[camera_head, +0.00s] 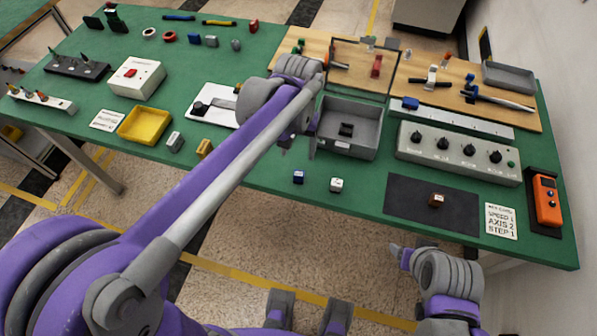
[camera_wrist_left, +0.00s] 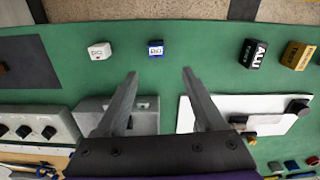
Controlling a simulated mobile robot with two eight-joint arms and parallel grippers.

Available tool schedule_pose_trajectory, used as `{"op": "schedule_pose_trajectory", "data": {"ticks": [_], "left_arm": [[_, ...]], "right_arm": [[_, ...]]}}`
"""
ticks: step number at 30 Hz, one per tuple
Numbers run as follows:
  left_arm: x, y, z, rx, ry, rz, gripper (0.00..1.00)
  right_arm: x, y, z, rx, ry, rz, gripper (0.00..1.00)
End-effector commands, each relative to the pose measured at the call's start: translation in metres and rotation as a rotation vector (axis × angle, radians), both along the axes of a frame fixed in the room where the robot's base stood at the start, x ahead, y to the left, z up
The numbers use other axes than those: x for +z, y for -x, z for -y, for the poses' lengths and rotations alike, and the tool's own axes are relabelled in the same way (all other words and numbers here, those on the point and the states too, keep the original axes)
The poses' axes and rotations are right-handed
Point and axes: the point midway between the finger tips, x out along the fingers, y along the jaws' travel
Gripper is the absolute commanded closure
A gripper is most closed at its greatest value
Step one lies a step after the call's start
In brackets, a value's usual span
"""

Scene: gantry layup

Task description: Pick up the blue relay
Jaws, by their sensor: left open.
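The blue relay (camera_head: 298,177), a small blue block with a pale marked face, sits on the green table near its front edge. In the left wrist view it (camera_wrist_left: 155,48) lies just beyond the fingertips, roughly between their lines and apart from them. My left gripper (camera_head: 299,143) is open and empty, over the table on the far side of the relay. Its two spread fingers (camera_wrist_left: 160,73) show clearly in the wrist view. My right gripper (camera_head: 398,250) is low at the right, off the table's front edge; its jaw opening is not clear.
A white block (camera_head: 336,184) sits close right of the relay. A grey bin (camera_head: 373,143) stands behind them. A dark mat (camera_head: 405,205) with a brown block (camera_head: 436,200) lies further right. A black block (camera_wrist_left: 252,53) and a yellow block (camera_wrist_left: 297,55) stand to the other side.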

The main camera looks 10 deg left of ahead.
Motion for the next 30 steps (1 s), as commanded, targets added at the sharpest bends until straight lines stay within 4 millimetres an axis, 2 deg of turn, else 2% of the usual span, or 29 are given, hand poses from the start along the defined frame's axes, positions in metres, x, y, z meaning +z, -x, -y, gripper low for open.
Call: {"op": "schedule_pose_trajectory", "data": {"ticks": [1, 6, 13, 21, 30], "left_arm": [[-0.01, 0.001, 0.0, 0.0, 0.0, 0.0, 0.3], [-0.036, 0.001, 0.0, 0.0, 0.0, 0.001, 0.3], [-0.053, 0.004, 0.002, -0.001, 0.001, 0.002, 0.3], [-0.091, 0.01, 0.005, -0.001, 0.001, 0.002, 0.3], [-0.096, 0.01, 0.005, -0.001, 0.001, 0.002, 0.3]], "right_arm": [[-0.002, 0.0, 0.0, 0.0, 0.0, -0.001, 0.37], [-0.005, 0.001, 0.0, 0.0, 0.0, -0.002, 0.37], [-0.006, 0.001, 0.0, 0.0, 0.0, -0.002, 0.37], [-0.009, 0.002, 0.0, 0.0, 0.0, -0.003, 0.37], [-0.009, 0.002, 0.0, 0.0, 0.0, -0.003, 0.37]]}}
